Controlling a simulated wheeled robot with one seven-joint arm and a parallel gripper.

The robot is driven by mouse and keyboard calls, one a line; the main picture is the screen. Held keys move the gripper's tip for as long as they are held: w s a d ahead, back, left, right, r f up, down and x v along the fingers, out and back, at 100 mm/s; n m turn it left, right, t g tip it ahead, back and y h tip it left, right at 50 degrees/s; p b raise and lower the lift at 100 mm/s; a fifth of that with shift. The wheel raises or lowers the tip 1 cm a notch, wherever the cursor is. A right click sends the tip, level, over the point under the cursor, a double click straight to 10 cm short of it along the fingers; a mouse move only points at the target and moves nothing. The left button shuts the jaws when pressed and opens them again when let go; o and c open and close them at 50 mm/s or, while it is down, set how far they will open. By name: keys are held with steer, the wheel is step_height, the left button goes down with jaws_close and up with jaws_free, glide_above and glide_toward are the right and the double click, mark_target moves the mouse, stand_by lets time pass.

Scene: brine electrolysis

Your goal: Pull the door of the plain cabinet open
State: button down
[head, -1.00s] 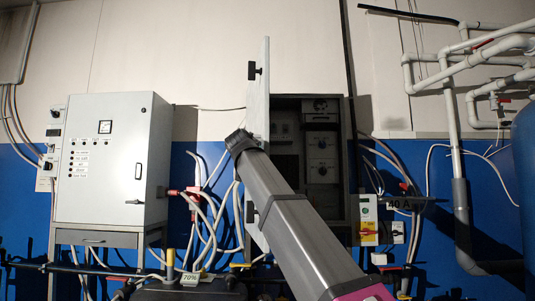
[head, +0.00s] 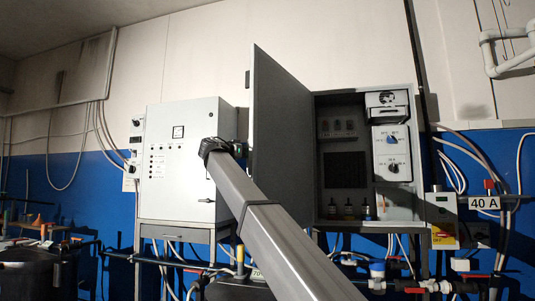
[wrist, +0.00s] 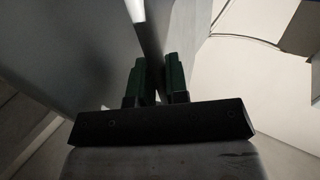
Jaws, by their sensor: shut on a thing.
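The plain cabinet (head: 367,220) is the grey box right of centre in the head view, and its inside shows. Its door (head: 283,130) stands wide open to the left, with the grey inner face towards me. My gripper (head: 238,148) is at the door's free left edge, partly hidden behind my arm. In the wrist view, my gripper's two dark fingers (wrist: 160,80) are on either side of a thin panel, the door's edge (wrist: 148,35), and shut on it. The door's outer face and handle are hidden in the head view.
A white cabinet (head: 180,185) with a meter and lamps stands shut on the left, close behind my gripper. Cables and a dark tank (head: 35,275) are low down.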

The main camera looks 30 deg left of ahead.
steer(key=w+a+m+g+h, duration=0.1)
steer(key=a+h, duration=0.1)
steer(key=a, duration=0.5)
steer(key=shift+w+a+m, duration=0.15)
steer(key=shift+a+m, duration=0.1)
steer(key=shift+m, duration=0.05)
steer(key=c, duration=1.1)
jaws_free()
steer(key=shift+w, duration=0.1)
steer(key=shift+c, duration=0.2)
steer(key=v, duration=1)
steer(key=shift+s+a, duration=0.2)
steer(key=shift+s, duration=0.15)
steer(key=shift+f, duration=0.1)
